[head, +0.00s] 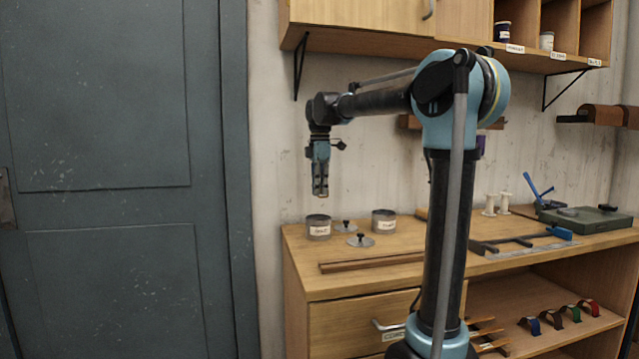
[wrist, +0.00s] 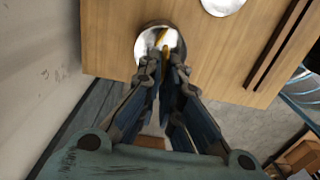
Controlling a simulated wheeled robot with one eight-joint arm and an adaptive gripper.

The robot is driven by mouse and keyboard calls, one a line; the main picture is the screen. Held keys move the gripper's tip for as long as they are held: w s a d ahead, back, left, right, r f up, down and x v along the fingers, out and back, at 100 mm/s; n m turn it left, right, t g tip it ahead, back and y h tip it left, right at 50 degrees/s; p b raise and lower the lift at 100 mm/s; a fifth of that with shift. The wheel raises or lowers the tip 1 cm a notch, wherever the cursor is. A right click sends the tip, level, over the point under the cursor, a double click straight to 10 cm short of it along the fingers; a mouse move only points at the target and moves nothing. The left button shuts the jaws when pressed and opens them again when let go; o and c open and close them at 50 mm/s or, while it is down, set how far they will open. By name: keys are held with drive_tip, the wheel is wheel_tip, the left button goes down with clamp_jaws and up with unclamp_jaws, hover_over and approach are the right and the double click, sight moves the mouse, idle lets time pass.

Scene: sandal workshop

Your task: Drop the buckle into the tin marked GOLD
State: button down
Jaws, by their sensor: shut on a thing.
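My gripper (head: 320,193) points straight down, high above the left tin (head: 318,228) on the bench's left end. In the wrist view its fingertips (wrist: 167,60) are shut on a small gold-coloured piece, the buckle (wrist: 162,38), partly hidden by the fingers. The left tin is grey, open and upright. Its round mouth (wrist: 143,45) shows behind the buckle and fingertips in the wrist view. Its white label is small and seems to read GOLD. A second grey tin (head: 384,222) stands to its right; I cannot read its label clearly.
Two metal lids with black knobs, a near one (head: 360,241) and a far one (head: 345,226), lie between the tins. A dark wooden strip (head: 371,262) lies along the bench's front. Spools (head: 490,205) and tools stand farther right. The wall cabinet (head: 365,17) hangs above.

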drive_tip(key=shift+f, duration=1.1)
drive_tip(key=c, duration=1.7)
unclamp_jaws()
wheel_tip(320, 180, up, 12)
